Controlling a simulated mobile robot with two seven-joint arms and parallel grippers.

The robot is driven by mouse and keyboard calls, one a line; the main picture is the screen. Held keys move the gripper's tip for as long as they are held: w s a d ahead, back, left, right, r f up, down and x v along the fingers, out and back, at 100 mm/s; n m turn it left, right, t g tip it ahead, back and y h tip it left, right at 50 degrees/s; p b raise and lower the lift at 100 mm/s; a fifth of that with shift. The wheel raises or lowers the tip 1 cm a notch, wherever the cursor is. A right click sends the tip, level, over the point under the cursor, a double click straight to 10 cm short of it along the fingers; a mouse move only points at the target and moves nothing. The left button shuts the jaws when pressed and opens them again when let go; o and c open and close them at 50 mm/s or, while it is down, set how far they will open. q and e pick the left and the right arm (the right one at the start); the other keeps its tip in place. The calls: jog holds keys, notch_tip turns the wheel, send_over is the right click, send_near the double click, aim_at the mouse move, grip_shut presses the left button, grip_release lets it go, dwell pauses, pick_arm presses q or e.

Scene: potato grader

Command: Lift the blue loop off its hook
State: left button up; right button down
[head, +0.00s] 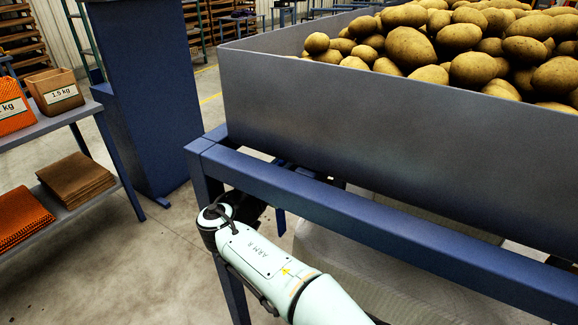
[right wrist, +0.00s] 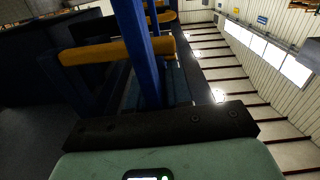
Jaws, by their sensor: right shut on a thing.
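My right arm reaches in under the front corner of the grader's blue frame in the head view. Its dark gripper (head: 254,207) is mostly hidden there by the wrist and frame. In the right wrist view my right gripper (right wrist: 152,85) shows its dark base, with narrow blue bands (right wrist: 140,45) rising in front of it. These look like the blue loop, and the gripper is shut on it. Yellow-orange bars (right wrist: 112,51) cross close by; I cannot tell whether one is the hook. Whether the loop still touches its hook is unclear. My left gripper is out of view.
A blue frame beam (head: 350,215) runs just above my right arm. The grey potato bin (head: 380,130) stands over it. A blue column (head: 150,90) and a shelf (head: 62,122) with bags stand at left. Bare floor (head: 150,265) lies between shelf and frame.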

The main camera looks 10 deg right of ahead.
jog(key=c, duration=1.1)
grip_release()
